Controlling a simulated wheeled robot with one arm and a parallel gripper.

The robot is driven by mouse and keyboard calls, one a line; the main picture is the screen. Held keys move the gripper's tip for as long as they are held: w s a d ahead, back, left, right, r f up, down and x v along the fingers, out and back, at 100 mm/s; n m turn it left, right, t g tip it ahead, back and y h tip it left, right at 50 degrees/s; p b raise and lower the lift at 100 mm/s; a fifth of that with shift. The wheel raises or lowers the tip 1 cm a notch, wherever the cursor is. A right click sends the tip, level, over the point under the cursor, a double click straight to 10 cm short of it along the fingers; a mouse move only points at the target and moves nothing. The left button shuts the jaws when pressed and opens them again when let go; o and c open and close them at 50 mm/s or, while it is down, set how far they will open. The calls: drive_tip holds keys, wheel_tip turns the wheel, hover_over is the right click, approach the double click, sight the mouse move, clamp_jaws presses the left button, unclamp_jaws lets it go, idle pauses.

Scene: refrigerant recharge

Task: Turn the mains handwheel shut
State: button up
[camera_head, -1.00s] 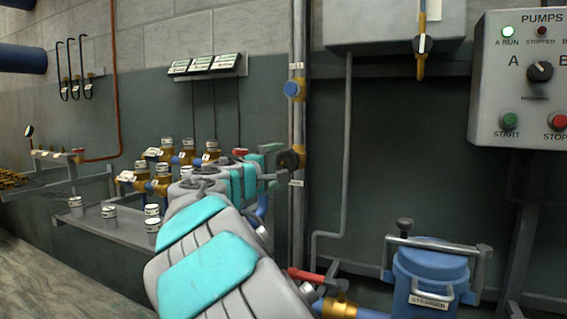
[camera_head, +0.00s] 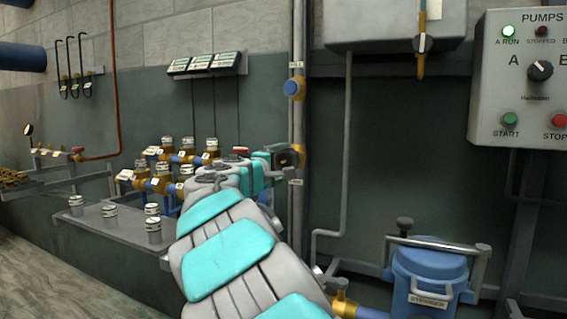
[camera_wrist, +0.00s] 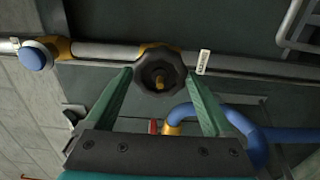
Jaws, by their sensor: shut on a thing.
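The black lobed handwheel (camera_wrist: 160,71) sits on a brass valve body on the grey pipe. In the head view the handwheel (camera_head: 296,155) is partly covered by my gripper. My gripper (camera_wrist: 159,76) has one green finger on each side of the wheel and is shut on its rim. The gripper (camera_head: 280,156) reaches the wheel from the left in the head view. A small white tag (camera_wrist: 203,62) is on the pipe beside the wheel; its text is too small to read.
A blue round knob (camera_head: 291,88) is higher on the same pipe. A blue strainer (camera_head: 430,280) stands at the lower right. A pump panel (camera_head: 520,80) hangs at the right. Several brass valves (camera_head: 160,183) stand at the left. A blue bent pipe (camera_wrist: 245,125) passes near the right finger.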

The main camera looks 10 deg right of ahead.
drive_tip(key=shift+f+m+b, duration=0.15)
drive_tip(key=shift+m+b, duration=0.15)
drive_tip(key=shift+b, duration=0.4)
drive_tip(key=m+b, duration=0.3)
drive_tip(key=b, duration=0.2)
drive_tip(key=shift+m+b, duration=0.5)
drive_tip(key=shift+m, duration=0.1)
